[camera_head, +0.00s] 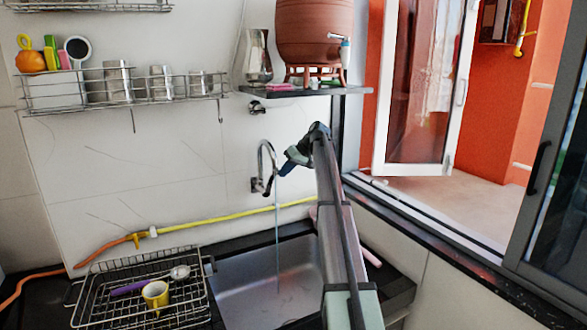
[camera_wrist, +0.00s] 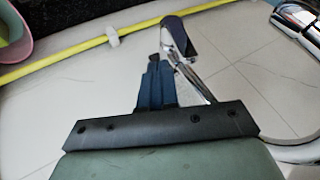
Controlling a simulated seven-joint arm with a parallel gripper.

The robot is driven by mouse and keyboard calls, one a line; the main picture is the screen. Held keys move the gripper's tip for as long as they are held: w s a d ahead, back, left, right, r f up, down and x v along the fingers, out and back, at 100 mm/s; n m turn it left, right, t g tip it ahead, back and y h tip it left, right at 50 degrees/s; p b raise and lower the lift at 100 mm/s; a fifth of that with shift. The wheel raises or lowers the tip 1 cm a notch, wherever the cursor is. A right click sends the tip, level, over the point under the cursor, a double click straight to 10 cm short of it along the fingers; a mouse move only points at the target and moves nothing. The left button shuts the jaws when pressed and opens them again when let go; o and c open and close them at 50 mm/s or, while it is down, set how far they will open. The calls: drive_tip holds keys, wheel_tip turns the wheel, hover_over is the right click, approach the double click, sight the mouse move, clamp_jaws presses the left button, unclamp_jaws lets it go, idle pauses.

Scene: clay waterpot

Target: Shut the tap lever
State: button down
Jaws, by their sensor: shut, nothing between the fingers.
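The chrome tap (camera_head: 262,160) has a curved spout and stands on the tiled wall above the sink. A thin stream of water (camera_head: 277,235) falls from it into the sink. In the wrist view a chrome piece with a dark face, seemingly the tap lever (camera_wrist: 178,36), is just right of my fingertips. My gripper (camera_head: 286,169) is shut and empty, with its blue fingers close to the right side of the tap. In the wrist view my gripper (camera_wrist: 154,60) has its fingers together beside that piece. I cannot tell whether they touch it.
The steel sink (camera_head: 245,275) lies below. A dish rack (camera_head: 130,290) with a yellow cup (camera_head: 155,294) stands at left. A yellow hose (camera_head: 220,217) runs along the wall. A clay waterpot (camera_head: 314,35) stands on the shelf above. An open window (camera_head: 420,90) is at right.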

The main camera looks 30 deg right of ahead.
drive_tip(key=shift+a+r, duration=0.1)
drive_tip(key=shift+a, duration=0.65)
drive_tip(key=shift+a+r+h, duration=0.3)
drive_tip(key=shift+a, duration=0.25)
drive_tip(key=shift+a+r+h, duration=0.25)
drive_tip(key=shift+a+h, duration=0.05)
drive_tip(key=shift+a, duration=0.2)
drive_tip(key=shift+r, duration=0.1)
